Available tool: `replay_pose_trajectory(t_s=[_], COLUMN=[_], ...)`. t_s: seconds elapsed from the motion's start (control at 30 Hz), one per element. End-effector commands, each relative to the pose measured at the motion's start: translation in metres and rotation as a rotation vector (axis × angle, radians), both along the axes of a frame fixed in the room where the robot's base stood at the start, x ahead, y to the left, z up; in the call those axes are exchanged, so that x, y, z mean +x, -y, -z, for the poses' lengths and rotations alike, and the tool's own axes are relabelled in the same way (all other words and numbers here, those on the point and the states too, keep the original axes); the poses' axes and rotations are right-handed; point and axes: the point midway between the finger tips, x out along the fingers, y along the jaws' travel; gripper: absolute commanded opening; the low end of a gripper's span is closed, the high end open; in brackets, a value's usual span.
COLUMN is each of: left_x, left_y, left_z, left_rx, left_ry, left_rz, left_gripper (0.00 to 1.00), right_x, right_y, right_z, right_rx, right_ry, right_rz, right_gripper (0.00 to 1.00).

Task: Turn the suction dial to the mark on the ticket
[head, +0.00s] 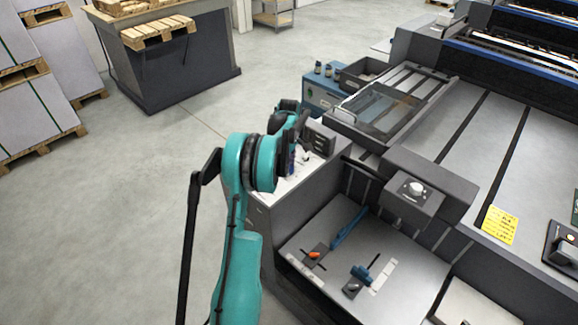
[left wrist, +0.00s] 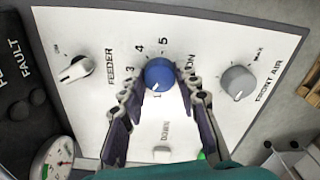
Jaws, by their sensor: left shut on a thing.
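The blue suction dial (left wrist: 159,72) sits on a white control panel (left wrist: 100,30) in the left wrist view. My left gripper (left wrist: 161,86) is shut on this dial, one finger on each side. The numbers 3, 4 and 5 show around the dial; its label is mostly hidden, with only "ON" showing. A small pale mark shows at the dial's lower edge. In the head view my left gripper (head: 292,150) is at the white panel, its fingers and the dial mostly hidden by my arm. The yellow ticket (head: 499,225) lies on the machine at the right; its writing is too small to read.
A feeder knob (left wrist: 75,69) and a grey front air knob (left wrist: 237,82) flank the dial. A pressure gauge (left wrist: 55,160) is at lower left. A grey box with a white knob (head: 413,188) stands right of my arm. Open floor (head: 130,200) lies left.

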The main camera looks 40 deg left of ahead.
Motion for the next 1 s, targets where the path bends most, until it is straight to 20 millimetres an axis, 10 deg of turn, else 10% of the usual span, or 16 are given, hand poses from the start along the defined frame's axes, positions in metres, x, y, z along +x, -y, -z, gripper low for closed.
replay_pose_trajectory(t_s=[1.0], left_x=[0.0000], left_y=[0.0000], left_z=[0.0002], left_rx=[0.000], left_ry=[0.000], left_rz=[0.965], left_gripper=[0.03], right_x=[0.0000], right_y=[0.0000], right_z=[-0.0034], right_rx=[0.000], right_ry=[0.000], right_rz=[0.000], right_gripper=[0.40])
